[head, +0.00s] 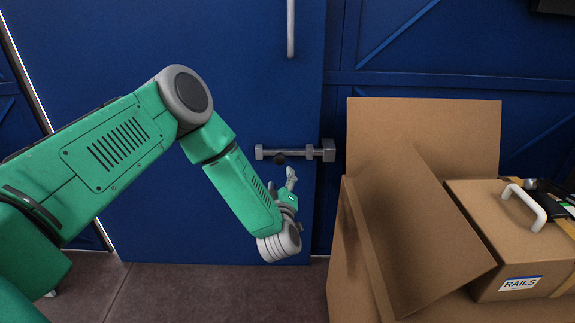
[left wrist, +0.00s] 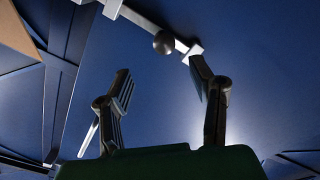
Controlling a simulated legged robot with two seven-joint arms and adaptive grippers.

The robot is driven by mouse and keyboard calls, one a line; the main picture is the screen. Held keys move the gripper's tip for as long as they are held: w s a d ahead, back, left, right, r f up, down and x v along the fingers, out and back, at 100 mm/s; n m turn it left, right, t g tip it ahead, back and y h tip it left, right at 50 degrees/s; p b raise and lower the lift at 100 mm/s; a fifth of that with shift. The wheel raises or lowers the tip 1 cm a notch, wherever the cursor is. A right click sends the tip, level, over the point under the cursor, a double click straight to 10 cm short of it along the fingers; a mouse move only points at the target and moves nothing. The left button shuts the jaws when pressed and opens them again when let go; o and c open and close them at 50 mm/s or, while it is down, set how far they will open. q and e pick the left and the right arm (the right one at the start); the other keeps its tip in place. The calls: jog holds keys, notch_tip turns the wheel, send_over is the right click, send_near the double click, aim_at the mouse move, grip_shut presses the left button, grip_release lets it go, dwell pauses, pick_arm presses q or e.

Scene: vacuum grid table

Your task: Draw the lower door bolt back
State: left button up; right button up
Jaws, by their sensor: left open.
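The lower door bolt (head: 300,152) is a grey horizontal bar with a dark round knob (head: 279,159), mounted on the blue door (head: 235,80). Its right end reaches a grey block (head: 328,150) at the door's right edge. In the left wrist view the bar (left wrist: 140,20) crosses the top, and the knob (left wrist: 163,42) stands out from it. My left gripper (head: 290,183) is just below the bolt in the head view. In the left wrist view its fingers (left wrist: 160,72) are apart and empty, with the knob beyond the gap between the tips. My right gripper is not in view.
A vertical light handle (head: 290,28) is higher on the door. Cardboard panels (head: 425,130) and a box with a white handle (head: 505,240), labelled RAILS, stand close at the right. Dark items (head: 555,195) lie on the box. Brown floor (head: 200,290) is clear below the door.

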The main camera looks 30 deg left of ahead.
aim_at(279, 164)
pick_arm(q)
jog(key=b+x, duration=0.1)
jog(key=x, duration=0.2)
jog(key=b+x, duration=0.1)
jog(key=x, duration=0.3)
jog(key=b+x, duration=0.1)
jog(key=x, duration=0.2)
jog(key=shift+s+a+f, duration=0.1)
jog(key=shift+a+f, duration=0.3)
jog(key=shift+a, duration=0.05)
jog(key=shift+w+r+b, duration=0.1)
jog(key=shift+w+b, duration=0.2)
jog(key=shift+w+r, duration=0.2)
jog(key=shift+w, duration=0.05)
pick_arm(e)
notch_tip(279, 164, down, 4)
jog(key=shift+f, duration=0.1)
